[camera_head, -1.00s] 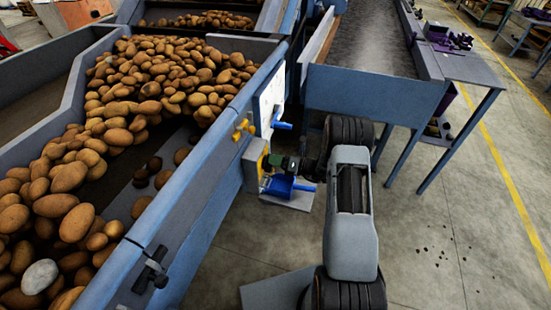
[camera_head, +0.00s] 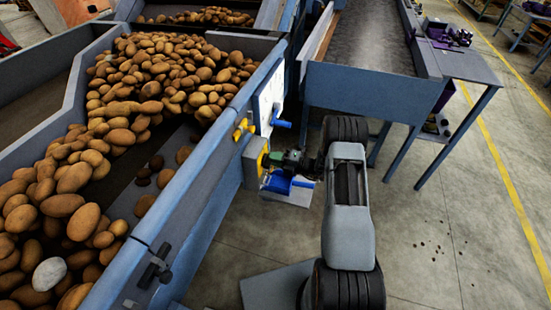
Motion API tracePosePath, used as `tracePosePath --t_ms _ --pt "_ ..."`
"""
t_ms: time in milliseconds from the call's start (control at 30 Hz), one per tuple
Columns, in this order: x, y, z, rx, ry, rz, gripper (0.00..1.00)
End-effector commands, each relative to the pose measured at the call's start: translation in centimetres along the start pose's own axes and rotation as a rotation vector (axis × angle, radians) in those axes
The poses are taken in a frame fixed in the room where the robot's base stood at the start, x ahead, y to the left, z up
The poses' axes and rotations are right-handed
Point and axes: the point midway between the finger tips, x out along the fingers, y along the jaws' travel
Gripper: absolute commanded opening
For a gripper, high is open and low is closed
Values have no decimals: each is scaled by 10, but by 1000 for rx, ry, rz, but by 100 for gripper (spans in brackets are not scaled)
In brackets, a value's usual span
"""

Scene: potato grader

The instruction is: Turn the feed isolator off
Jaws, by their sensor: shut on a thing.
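The feed isolator (camera_head: 250,163) is a grey box with a yellow face on the outer side of the blue grader frame. My gripper (camera_head: 272,160) reaches it from the right, at the yellow face. The jaws are shut on the isolator's handle, which is mostly hidden by the gripper. The handle's exact angle cannot be told from this view.
Potatoes (camera_head: 140,85) fill the hopper at left. A white panel (camera_head: 269,100) with a blue handle (camera_head: 281,123) and a yellow fitting (camera_head: 243,129) are just beyond the isolator. A blue object (camera_head: 287,184) sits below my gripper.

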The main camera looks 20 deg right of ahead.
Motion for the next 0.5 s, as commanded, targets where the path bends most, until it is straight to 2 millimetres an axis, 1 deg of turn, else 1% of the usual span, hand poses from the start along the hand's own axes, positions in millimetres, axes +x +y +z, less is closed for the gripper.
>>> tracePosePath --t_ms 200,500 --pt "0 -2 -1 35 1 -2 0" --pt "0 -2 -1 41 1 -2 0"
